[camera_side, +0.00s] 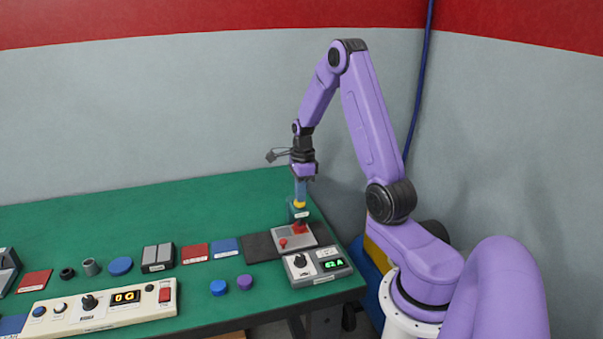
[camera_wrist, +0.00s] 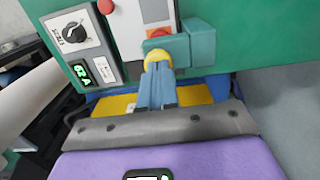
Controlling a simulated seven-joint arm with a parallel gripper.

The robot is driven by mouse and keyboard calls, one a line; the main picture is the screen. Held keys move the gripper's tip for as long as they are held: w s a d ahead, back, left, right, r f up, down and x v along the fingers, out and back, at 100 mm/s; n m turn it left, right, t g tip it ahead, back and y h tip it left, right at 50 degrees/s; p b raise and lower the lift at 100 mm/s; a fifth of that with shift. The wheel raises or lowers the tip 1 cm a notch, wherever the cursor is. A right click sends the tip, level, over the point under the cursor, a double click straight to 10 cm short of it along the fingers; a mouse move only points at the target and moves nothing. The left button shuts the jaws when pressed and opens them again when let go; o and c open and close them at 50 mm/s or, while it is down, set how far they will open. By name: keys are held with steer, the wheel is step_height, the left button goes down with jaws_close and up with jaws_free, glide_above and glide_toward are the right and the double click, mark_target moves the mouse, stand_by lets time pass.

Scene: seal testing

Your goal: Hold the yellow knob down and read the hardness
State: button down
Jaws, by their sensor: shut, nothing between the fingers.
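The yellow knob (camera_side: 300,205) sits on top of the teal tester head (camera_side: 298,214). In the wrist view, the yellow knob (camera_wrist: 157,58) is partly covered by my fingertips. My gripper (camera_side: 300,199) points straight down, its fingers shut and empty, with the tips on or just over the knob. It also shows in the wrist view (camera_wrist: 157,70). I cannot tell how far the knob is pressed. A red piece (camera_side: 299,228) lies under the head on the grey base plate (camera_side: 305,242). The readout (camera_side: 333,264) shows green characters that look like "62 A".
A dial box (camera_side: 300,266) adjoins the readout. A dark plate (camera_side: 260,247) lies left of the tester. Blue and purple discs (camera_side: 218,287) lie in front. A cream control panel (camera_side: 105,305) and several coloured pads, rings and blocks fill the left of the green table (camera_side: 160,205).

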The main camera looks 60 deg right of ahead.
step_height(320, 180, up, 14)
steer(key=shift+s+d, duration=0.15)
steer(key=shift+d, duration=0.15)
stand_by(0.5)
